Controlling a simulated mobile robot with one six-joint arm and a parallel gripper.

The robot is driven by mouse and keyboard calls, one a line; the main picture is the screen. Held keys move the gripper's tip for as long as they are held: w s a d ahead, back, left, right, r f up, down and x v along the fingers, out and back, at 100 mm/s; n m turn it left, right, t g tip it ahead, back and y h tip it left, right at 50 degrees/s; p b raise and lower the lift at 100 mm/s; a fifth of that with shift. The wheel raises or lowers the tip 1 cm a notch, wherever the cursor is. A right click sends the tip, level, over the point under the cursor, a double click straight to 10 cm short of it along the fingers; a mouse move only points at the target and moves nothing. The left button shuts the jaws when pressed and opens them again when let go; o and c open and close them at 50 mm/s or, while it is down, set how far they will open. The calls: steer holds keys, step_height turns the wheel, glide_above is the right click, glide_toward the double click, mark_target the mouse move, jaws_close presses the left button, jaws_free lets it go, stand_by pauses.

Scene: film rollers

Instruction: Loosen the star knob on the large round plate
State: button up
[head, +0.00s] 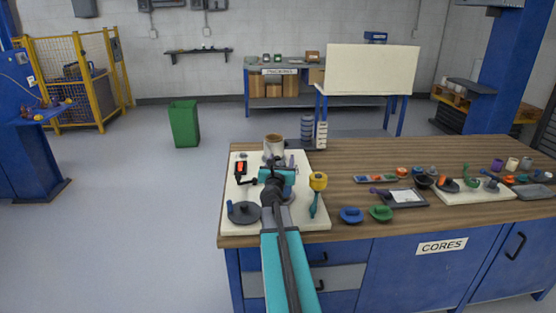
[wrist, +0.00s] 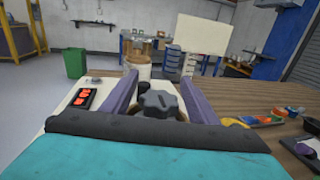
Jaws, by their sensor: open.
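A dark grey star-shaped knob (wrist: 158,103) stands between the two purple fingers of my gripper (wrist: 156,92) in the wrist view. The fingers are apart, one on each side of it, and I cannot tell whether either touches it. What the knob sits on is mostly hidden by my gripper. In the head view my gripper (head: 275,182) is over the pale board (head: 312,222) at the bench's left end, and it hides the knob. A dark grey round plate (head: 243,214) with a blue upright piece lies at the board's front left; I cannot tell whether it is the task's plate.
A cream roller (head: 274,148) stands behind my gripper, also in the wrist view (wrist: 138,66). Blue (head: 351,215) and green (head: 381,213) knobs lie on the wooden bench.

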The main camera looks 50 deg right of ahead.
steer(key=shift+d, duration=0.15)
steer(key=c, duration=1)
steer(key=shift+w, duration=0.1)
steer(key=shift+c, duration=0.2)
